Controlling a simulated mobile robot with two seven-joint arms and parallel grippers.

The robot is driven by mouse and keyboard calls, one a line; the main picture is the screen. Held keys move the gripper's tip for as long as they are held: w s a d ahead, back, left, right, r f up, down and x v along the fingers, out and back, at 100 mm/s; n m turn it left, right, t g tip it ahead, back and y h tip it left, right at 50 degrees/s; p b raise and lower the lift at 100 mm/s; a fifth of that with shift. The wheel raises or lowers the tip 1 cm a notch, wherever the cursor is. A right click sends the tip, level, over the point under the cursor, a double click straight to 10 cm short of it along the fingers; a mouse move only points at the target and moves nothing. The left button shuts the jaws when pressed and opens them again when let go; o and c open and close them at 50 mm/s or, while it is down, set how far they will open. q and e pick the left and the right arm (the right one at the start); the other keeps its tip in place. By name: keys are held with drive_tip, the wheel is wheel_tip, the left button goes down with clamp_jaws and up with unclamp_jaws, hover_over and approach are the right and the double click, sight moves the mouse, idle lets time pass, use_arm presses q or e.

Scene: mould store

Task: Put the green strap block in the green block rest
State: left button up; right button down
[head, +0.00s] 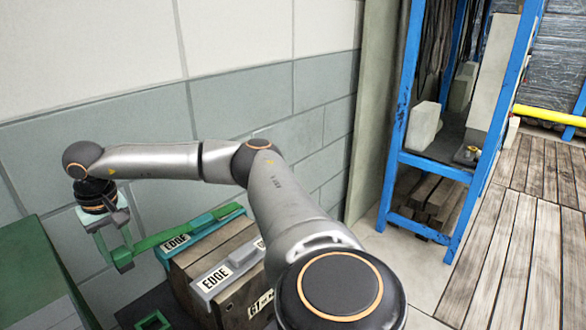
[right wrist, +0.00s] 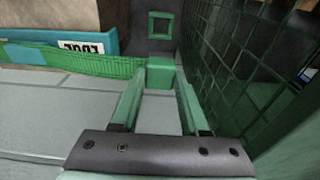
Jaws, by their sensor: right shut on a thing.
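My right gripper (head: 113,244) is shut on the green strap block (head: 122,260) at the left of the head view. In the right wrist view the block (right wrist: 160,73) sits between the fingertips of the gripper (right wrist: 159,85). A green strap (head: 185,229) runs from the block to the right, across a teal EDGE corner piece (head: 163,256). The green block rest (head: 154,321), a small square green frame, lies low on a dark surface at the bottom of the head view. It also shows in the right wrist view (right wrist: 161,15), apart from the block. My left gripper is out of view.
A wooden load (head: 205,258) with a grey EDGE piece (head: 226,272) stands right of the gripper. A green-topped unit (head: 30,262) is at the left. A dark green gridded surface (right wrist: 245,55) lies close on the right in the wrist view. A blue rack (head: 398,110) stands further right.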

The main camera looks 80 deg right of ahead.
wheel_tip(320, 180, up, 4)
drive_tip(key=p, duration=0.3)
drive_tip(key=shift+r+p, duration=0.75)
drive_tip(key=shift+r, duration=0.1)
